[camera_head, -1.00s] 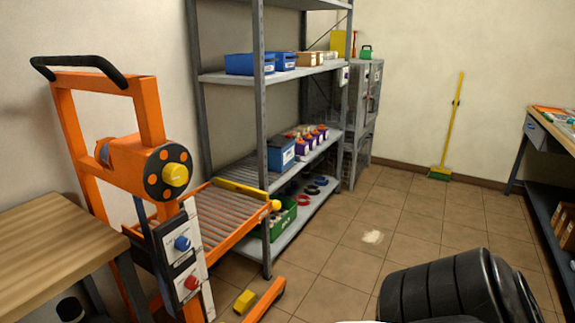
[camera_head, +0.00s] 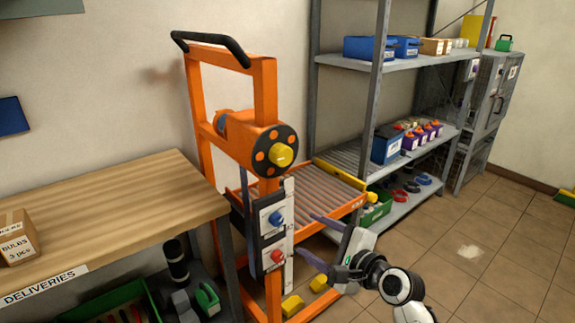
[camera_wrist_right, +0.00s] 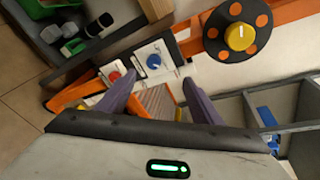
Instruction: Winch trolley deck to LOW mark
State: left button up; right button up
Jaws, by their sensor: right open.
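The orange winch trolley (camera_head: 203,133) stands upright between the bench and the shelving, with a black push handle on top. Its black winch disc with orange dots (camera_head: 262,166) carries a yellow knob (camera_head: 281,155); the disc also shows in the right wrist view (camera_wrist_right: 213,38). The roller deck (camera_head: 318,186) sits below the disc's height. A mast panel holds a blue knob (camera_head: 276,218) above a red knob (camera_head: 277,256). No LOW mark is readable. My right gripper (camera_head: 319,241) is open and empty, pointing at this panel, apart from the disc. My left gripper is out of view.
A wooden bench (camera_head: 120,205) labelled DELIVERIES stands left, holding a BULBS box (camera_head: 17,238). Grey shelving (camera_head: 408,64) with batteries and bins stands behind the deck. Yellow blocks (camera_head: 292,304) show at the trolley's base.

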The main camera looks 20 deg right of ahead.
aim_at(286, 158)
jog(key=w+r+m+t+y, duration=0.1)
jog(key=w+r+m, duration=0.15)
jog(key=r, duration=0.45)
jog(key=w+r+m+t+y, duration=0.1)
jog(key=w+r+m+t, duration=0.1)
jog(key=r+m, duration=0.35)
jog(key=shift+n, duration=0.5)
jog(key=x, duration=0.3)
jog(key=r+x, duration=0.1)
jog(key=x, duration=0.2)
jog(key=d+x, duration=0.1)
jog(key=x, duration=0.3)
jog(key=shift+w+r, duration=0.15)
jog(key=shift+w, duration=0.05)
jog(key=c, duration=1.1)
jog(key=shift+o, duration=0.2)
